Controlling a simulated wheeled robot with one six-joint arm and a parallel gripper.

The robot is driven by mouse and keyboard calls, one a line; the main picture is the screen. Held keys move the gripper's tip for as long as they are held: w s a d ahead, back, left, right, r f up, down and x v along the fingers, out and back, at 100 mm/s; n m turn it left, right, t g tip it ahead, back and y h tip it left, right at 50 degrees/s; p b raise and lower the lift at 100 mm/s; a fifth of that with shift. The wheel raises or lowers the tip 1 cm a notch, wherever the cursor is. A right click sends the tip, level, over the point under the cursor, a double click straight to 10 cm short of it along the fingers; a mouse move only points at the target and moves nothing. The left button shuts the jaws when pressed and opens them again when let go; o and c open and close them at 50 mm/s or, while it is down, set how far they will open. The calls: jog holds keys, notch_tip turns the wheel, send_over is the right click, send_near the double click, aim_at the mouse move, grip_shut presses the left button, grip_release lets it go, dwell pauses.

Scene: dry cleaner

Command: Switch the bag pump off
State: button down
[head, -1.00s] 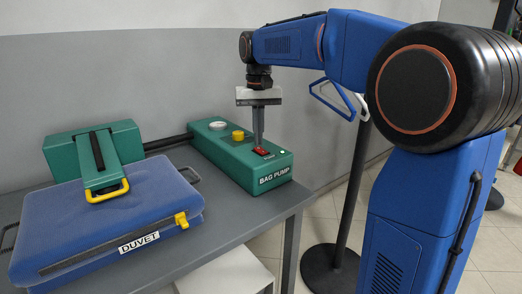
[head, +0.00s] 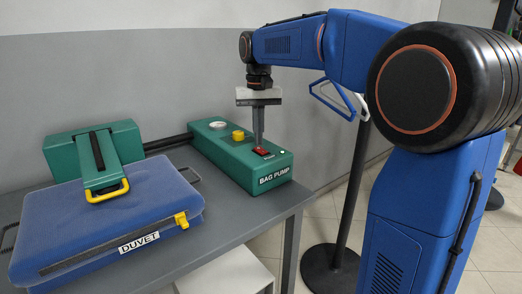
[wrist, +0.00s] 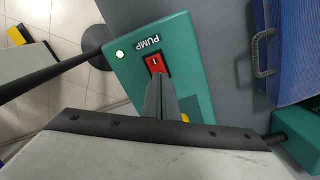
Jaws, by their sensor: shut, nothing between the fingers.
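The bag pump (head: 262,172) is a green box with a "BAG PUMP" label on the grey table. Its red rocker switch (head: 266,153) is on the top near the labelled end. It also shows in the wrist view (wrist: 155,63), with a small white mark on it. A small lamp (wrist: 120,54) beside it glows pale green. My gripper (head: 258,143) points down, shut and empty, with its tips at or just above the switch. The fingers (wrist: 157,85) overlap the switch's edge in the wrist view; I cannot tell whether they touch it.
A yellow knob (head: 238,135) and a round pale gauge (head: 217,125) sit farther back on the pump. A blue duvet bag (head: 95,225) with a green clamp-like unit (head: 98,158) lies to the left. A dark stand with hangers (head: 346,200) is right of the table.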

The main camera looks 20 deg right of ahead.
aim_at(259, 148)
jog(key=shift+f, duration=0.75)
dwell(0.6)
notch_tip(259, 148, up, 7)
dwell(1.0)
dwell(0.3)
jog(key=shift+t, duration=0.5)
jog(key=s, duration=0.2)
jog(key=s+f, duration=0.1)
jog(key=s, duration=0.2)
jog(key=s+d+f, duration=0.1)
jog(key=s, duration=0.1)
jog(key=shift+s+d+f, duration=0.1)
jog(key=shift+s, duration=0.2)
jog(key=s+d+f+n+t, duration=0.1)
jog(key=s+f+t, duration=0.1)
jog(key=s+f, duration=0.8)
jog(key=s+d+f+n+t, duration=0.1)
jog(key=s+f, duration=0.9)
jog(key=s, duration=0.4)
jog(key=shift+s+d+f+t, duration=0.25)
jog(key=shift+f+t, duration=0.1)
jog(key=shift+t, duration=0.05)
